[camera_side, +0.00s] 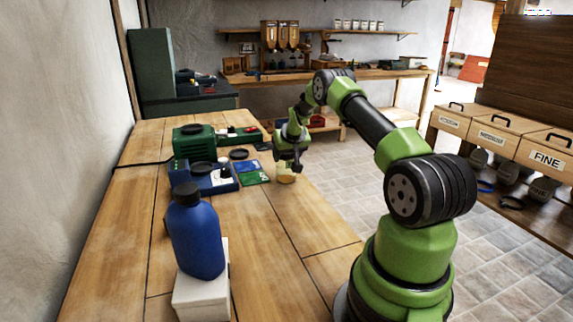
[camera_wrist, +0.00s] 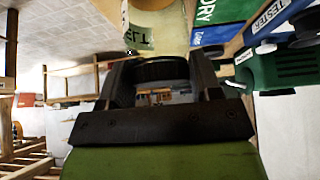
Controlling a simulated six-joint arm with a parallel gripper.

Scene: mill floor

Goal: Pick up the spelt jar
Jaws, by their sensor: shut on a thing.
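The spelt jar (camera_side: 286,177) is small, with pale amber contents, and shows under my gripper (camera_side: 288,166) near the right edge of the wooden bench in the side view. In the wrist view my gripper (camera_wrist: 162,82) has a finger on each side of the jar's dark lid (camera_wrist: 162,70). My gripper is shut on the jar. Part of a pale label (camera_wrist: 138,38) with upside-down letters, seemingly the end of "SPELT", shows on the jar. I cannot tell whether the jar's base touches the bench.
A green mat (camera_side: 254,179) and a blue mat (camera_side: 247,167) lie just left of the jar. Further left stand a green machine (camera_side: 194,141) and a blue device (camera_side: 214,184). A blue bottle (camera_side: 196,240) stands on a white block (camera_side: 201,295) in front. The bench's front right is clear.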

